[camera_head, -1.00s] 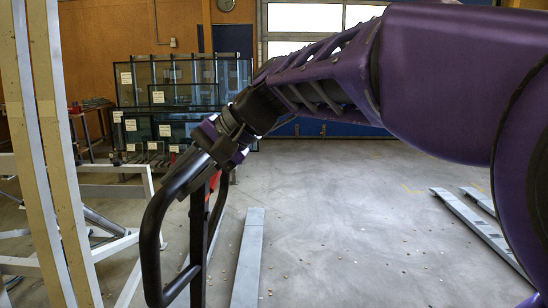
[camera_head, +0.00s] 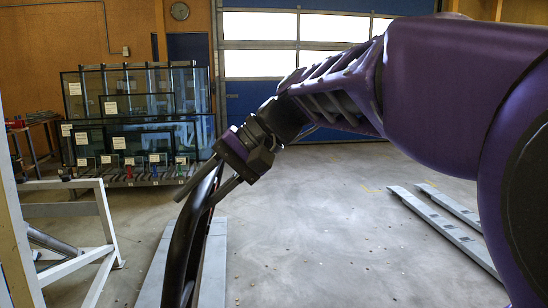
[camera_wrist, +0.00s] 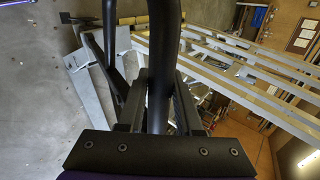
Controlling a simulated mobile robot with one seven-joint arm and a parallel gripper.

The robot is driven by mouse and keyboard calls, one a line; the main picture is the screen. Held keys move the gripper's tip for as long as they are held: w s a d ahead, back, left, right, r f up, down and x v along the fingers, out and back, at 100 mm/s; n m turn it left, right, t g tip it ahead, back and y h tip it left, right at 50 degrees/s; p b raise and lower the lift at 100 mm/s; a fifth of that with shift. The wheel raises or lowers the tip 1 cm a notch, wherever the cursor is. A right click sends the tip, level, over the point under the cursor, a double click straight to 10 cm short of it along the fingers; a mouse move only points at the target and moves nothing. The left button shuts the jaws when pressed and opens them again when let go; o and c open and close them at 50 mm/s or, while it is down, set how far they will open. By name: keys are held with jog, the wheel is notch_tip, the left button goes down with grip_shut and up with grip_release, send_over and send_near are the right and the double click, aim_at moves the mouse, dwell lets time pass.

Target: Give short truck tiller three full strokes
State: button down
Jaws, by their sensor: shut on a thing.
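The tiller (camera_head: 183,255) is a black curved handle bar, seen nearly edge-on at lower left of the head view, running out of the bottom of the picture. My gripper (camera_head: 199,192) is shut on its upper part. In the wrist view the black tiller bar (camera_wrist: 161,70) passes between the two fingers of my gripper (camera_wrist: 158,100). A pale grey fork (camera_head: 213,265) of the short truck lies low on the floor behind the tiller. The truck's body and the tiller's foot are hidden or out of the head view.
A white metal frame (camera_head: 105,225) stands close on the left. A rack of glass panes (camera_head: 140,110) stands at the back left. Two more long grey forks (camera_head: 445,230) lie on the right. The floor in the middle is clear.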

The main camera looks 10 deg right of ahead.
jog(key=shift+s+r, duration=0.2)
jog(key=shift+s, duration=0.25)
jog(key=s+d+f+b, duration=0.1)
jog(key=d+f+b, duration=0.1)
jog(key=d, duration=0.7)
jog(key=shift+s+d+f, duration=0.3)
jog(key=shift+f, duration=0.2)
jog(key=s+d+f, duration=0.1)
jog(key=d+f, duration=0.3)
jog(key=d, duration=0.5)
jog(key=shift+s+d, duration=0.2)
jog(key=shift+s, duration=0.1)
jog(key=s+d+f, duration=0.2)
jog(key=d+f, duration=0.3)
jog(key=d, duration=0.3)
jog(key=shift+d+f, duration=0.3)
jog(key=shift+f, duration=0.1)
